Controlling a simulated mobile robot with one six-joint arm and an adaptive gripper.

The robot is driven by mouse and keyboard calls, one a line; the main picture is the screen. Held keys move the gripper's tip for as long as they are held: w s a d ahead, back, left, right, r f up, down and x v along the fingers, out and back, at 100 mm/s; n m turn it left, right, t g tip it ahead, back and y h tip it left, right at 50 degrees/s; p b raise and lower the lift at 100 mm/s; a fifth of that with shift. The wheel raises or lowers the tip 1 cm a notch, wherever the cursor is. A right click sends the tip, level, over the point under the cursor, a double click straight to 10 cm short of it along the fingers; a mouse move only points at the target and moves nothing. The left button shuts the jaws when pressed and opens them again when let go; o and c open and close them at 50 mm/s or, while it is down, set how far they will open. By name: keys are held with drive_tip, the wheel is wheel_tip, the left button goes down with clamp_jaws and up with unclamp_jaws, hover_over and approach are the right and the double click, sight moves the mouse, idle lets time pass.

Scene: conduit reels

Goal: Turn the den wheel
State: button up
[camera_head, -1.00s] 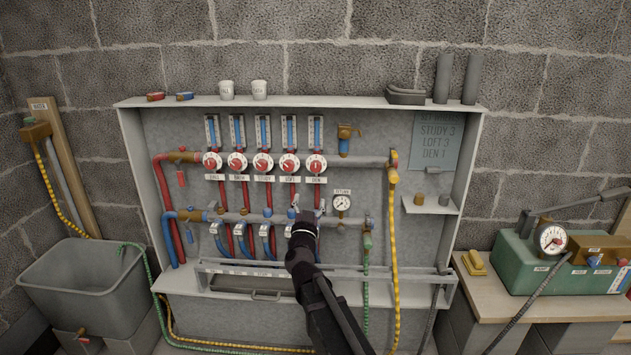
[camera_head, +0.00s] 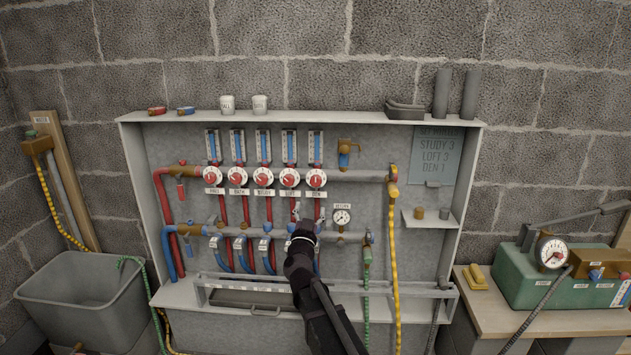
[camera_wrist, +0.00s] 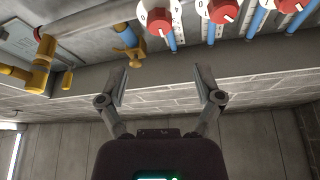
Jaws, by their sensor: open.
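The den wheel (camera_head: 317,178) is a red knob on a white numbered dial, the rightmost of a row on the upper pipe. A DEN label (camera_head: 317,194) sits below it. In the wrist view, the leftmost dial (camera_wrist: 158,17) at the top edge appears to be this wheel, partly cut off. My gripper (camera_head: 307,210) is open and empty, just below the den and loft labels in the head view. In the wrist view its two fingers (camera_wrist: 160,88) stand wide apart with nothing between them. The wheel's exact setting is too small to read.
The loft wheel (camera_head: 290,178) is close on the left. A brass valve with a blue part (camera_head: 347,150) and a return gauge (camera_head: 342,216) are on the right. A grey sign (camera_head: 434,155) reads STUDY 3, LOFT 3, DEN 1. A rail (camera_head: 350,287) runs along the front.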

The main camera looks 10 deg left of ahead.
sight(316, 183)
drive_tip(key=p+x, duration=0.3)
drive_tip(key=x, duration=0.8)
drive_tip(key=shift+d+p, duration=0.1)
drive_tip(key=shift+p, duration=0.2)
drive_tip(key=c, duration=1.2)
